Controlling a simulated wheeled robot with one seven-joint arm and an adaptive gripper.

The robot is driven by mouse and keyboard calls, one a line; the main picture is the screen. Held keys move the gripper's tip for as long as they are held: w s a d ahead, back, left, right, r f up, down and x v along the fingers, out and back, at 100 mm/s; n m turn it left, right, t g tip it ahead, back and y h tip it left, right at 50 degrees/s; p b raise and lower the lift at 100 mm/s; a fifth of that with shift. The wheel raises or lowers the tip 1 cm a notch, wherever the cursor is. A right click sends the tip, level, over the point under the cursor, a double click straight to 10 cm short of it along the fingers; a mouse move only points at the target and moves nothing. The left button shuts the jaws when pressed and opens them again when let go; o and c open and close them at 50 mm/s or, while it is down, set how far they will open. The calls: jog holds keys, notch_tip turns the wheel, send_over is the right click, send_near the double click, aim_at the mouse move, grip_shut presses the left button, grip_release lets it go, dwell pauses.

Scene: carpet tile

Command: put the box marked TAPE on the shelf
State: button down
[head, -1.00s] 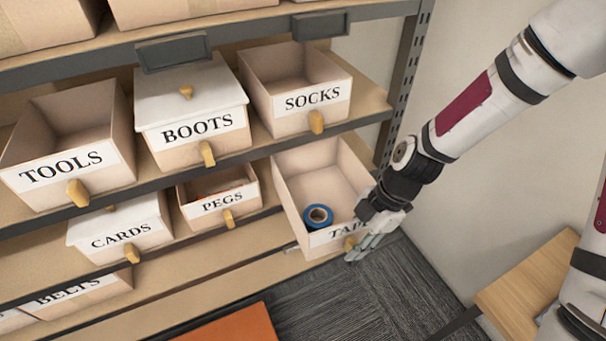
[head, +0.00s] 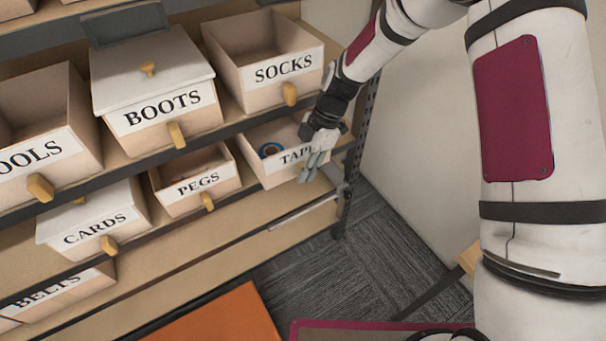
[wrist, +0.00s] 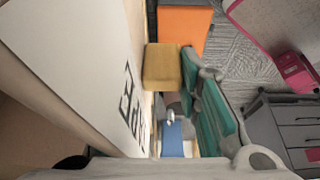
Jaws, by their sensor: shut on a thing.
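The box marked TAPE (head: 259,173) is at the right end of the lower shelf (head: 215,245), right of the PEGS box. Its front is roughly in line with the PEGS front. In the wrist view the white label and the yellow handle (wrist: 167,67) are close beside the teal finger pads (wrist: 213,115). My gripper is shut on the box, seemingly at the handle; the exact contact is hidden.
The PEGS box (head: 197,180) stands just left, and the SOCKS box (head: 265,70) is on the shelf above. A dark shelf post (head: 357,150) is close on the right. An orange panel (head: 220,318) lies low in front. Carpet (head: 375,255) is bare beyond the post.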

jog(key=shift+f, duration=1.75)
jog(key=c, duration=1.2)
grip_release()
jog(key=shift+f, duration=0.1)
jog(key=v, duration=1.2)
jog(key=shift+a, duration=0.1)
jog(key=shift+r, duration=0.25)
